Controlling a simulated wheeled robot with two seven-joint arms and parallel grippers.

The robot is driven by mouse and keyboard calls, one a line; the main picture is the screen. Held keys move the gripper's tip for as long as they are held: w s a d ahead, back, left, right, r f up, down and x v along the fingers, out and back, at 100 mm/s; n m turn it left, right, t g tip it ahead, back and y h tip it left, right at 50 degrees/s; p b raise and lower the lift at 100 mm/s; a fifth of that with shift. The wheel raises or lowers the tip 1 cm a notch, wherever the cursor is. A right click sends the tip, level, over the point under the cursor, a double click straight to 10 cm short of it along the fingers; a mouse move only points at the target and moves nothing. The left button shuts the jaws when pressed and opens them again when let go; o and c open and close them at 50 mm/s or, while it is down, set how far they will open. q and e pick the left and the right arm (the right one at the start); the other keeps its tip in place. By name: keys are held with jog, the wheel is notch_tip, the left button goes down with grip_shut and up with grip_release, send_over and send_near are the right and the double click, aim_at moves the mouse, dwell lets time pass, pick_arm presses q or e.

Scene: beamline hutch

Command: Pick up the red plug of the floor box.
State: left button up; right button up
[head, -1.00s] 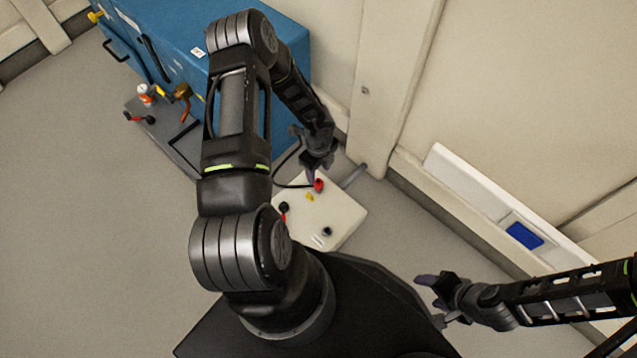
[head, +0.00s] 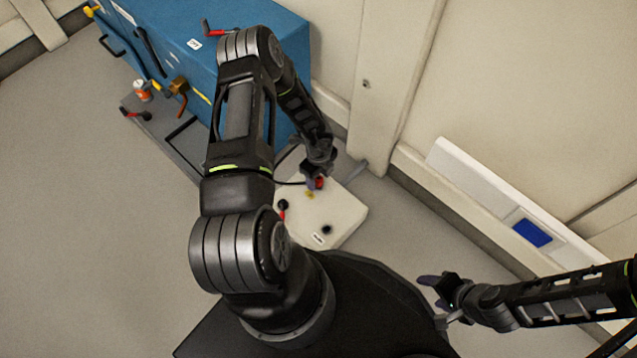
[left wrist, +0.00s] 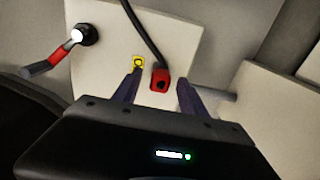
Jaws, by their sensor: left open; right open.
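The floor box (head: 340,213) is a cream, square box on the floor in the middle of the head view. The red plug (head: 319,183) sits on its top near the back edge, with a black cable running from it. My left gripper (head: 315,180) is over the plug, pointing down, and partly hides it. My right gripper (head: 432,290) is open and empty at the lower right, away from the box.
A yellow part (left wrist: 138,63) and a black knob with a red-and-grey handle (left wrist: 86,35) are on the box top. A blue cabinet (head: 265,75) stands behind my left arm. A white wall trunking with a blue panel (head: 531,233) runs at right.

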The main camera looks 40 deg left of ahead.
pick_arm(q)
jog(key=shift+f, duration=0.45)
jog(key=shift+c, duration=0.5)
grip_shut()
dwell(0.4)
